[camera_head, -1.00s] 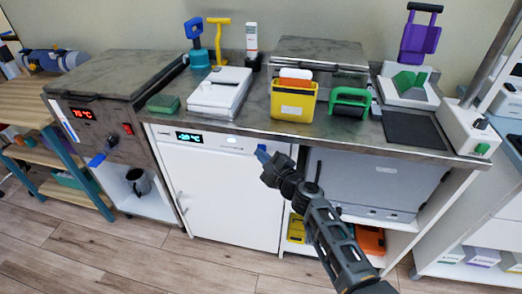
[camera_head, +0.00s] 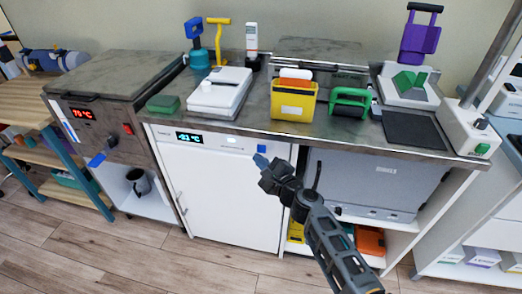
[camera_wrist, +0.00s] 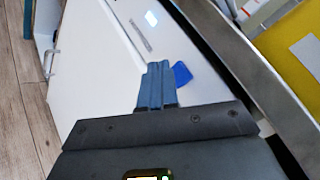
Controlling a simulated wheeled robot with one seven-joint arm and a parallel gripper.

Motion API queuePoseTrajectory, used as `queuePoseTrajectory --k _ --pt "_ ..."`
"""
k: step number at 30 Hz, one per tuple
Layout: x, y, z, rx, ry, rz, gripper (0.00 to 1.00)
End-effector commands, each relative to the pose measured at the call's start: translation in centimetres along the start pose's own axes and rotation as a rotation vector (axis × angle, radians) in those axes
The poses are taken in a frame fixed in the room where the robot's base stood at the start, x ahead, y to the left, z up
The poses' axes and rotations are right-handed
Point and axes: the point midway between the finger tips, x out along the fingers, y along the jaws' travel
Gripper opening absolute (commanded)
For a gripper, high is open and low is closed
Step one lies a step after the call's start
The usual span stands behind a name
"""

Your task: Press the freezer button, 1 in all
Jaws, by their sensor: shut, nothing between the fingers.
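The freezer (camera_head: 220,195) is a white under-counter unit with a lit display (camera_head: 190,137) at the upper left of its front. In the wrist view the fingers (camera_wrist: 158,70) lie close together and partly overlap the button's left edge. I cannot tell whether they touch it.
A steel counter (camera_head: 240,122) overhangs the freezer front, bearing a yellow bin (camera_head: 293,102) and a white device (camera_head: 219,92). A grey box (camera_head: 375,184) stands in the open shelf to the right. The floor (camera_head: 120,255) in front is clear.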

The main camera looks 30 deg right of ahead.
Motion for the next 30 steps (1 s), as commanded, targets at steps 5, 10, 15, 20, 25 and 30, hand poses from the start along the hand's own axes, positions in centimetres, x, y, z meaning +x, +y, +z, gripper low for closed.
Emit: queuePoseTrajectory --k 5,10,15,20,25,30 --pt "-1.2 1.0 0.9 0.000 -0.002 0.003 0.00" --pt "-2.3 1.8 1.6 -0.001 -0.001 0.002 0.00" --pt "-3.0 2.2 2.2 0.000 -0.001 0.001 0.00" --pt "-3.1 2.3 2.3 0.000 -0.001 0.001 0.00" --pt "-3.1 2.3 2.3 0.000 -0.001 0.001 0.00" --pt "-3.1 2.2 2.3 0.000 -0.001 0.001 0.00"
